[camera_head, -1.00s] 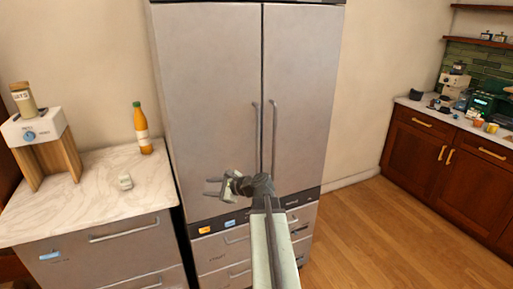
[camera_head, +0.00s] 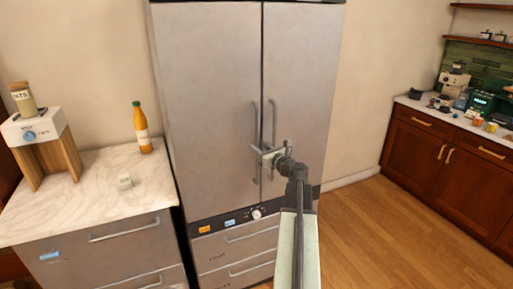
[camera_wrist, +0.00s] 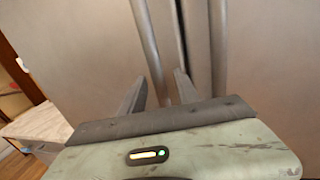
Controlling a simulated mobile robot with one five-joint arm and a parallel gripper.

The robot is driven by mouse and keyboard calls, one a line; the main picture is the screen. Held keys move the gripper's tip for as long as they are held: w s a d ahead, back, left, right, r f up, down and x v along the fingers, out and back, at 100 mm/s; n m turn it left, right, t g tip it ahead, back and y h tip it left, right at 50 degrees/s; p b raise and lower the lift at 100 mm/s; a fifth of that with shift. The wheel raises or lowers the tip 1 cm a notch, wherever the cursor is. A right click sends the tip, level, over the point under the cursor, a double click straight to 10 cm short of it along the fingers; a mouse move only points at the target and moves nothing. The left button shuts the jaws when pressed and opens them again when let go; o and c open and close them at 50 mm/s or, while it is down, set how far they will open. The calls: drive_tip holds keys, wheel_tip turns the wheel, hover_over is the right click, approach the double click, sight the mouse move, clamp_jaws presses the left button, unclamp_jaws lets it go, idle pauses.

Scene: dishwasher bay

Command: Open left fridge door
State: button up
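The left fridge door (camera_head: 208,85) is a tall grey metal panel and looks shut, flush with the right door (camera_head: 303,80). Its long vertical handle (camera_head: 256,122) stands near the middle seam, beside the right door's handle (camera_head: 273,118). My gripper (camera_head: 254,153) is at the lower part of the left handle. In the wrist view my gripper's two fingers (camera_wrist: 158,92) are apart, and the left handle (camera_wrist: 148,45) runs down between them in the picture. The right handle (camera_wrist: 218,45) lies outside the right finger. I cannot tell whether the fingers touch the handle.
Drawers (camera_head: 240,243) lie below the doors. Open wood floor (camera_head: 370,235) lies to the right, before brown cabinets (camera_head: 425,150).

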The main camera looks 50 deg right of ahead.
drive_tip(key=shift+w+d, duration=0.1)
drive_tip(key=shift+w, duration=0.3)
clamp_jaws()
idle(1.0)
drive_tip(key=shift+s, duration=0.1)
